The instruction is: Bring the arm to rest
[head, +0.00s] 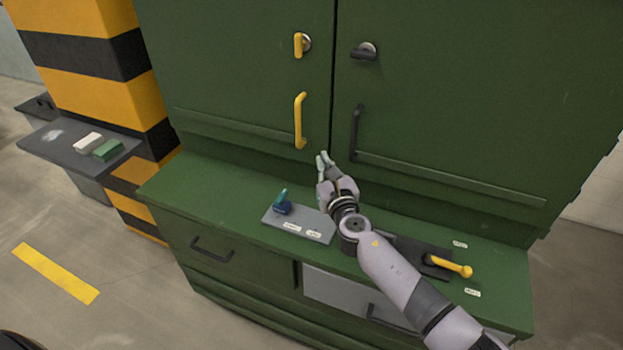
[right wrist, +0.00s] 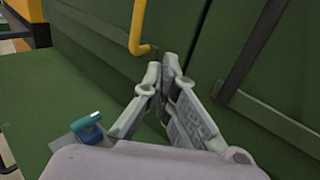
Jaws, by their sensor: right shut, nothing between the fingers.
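My right arm reaches in from the lower right of the head view, over the ledge of a green cabinet (head: 233,75). My right gripper (head: 323,158) is shut and empty, with its fingertips close to the cabinet doors, just right of and below the yellow door handle (head: 299,121). In the right wrist view the closed fingers (right wrist: 164,75) point toward the doors, near the lower end of the yellow handle (right wrist: 138,30). Whether they touch the door I cannot tell. My left gripper is not in view.
A grey plate (head: 272,222) with a blue-teal item (head: 283,204) lies on the ledge left of my arm. A black handle (head: 355,132) is on the right door. A side shelf (head: 62,152) holds a white and a green block.

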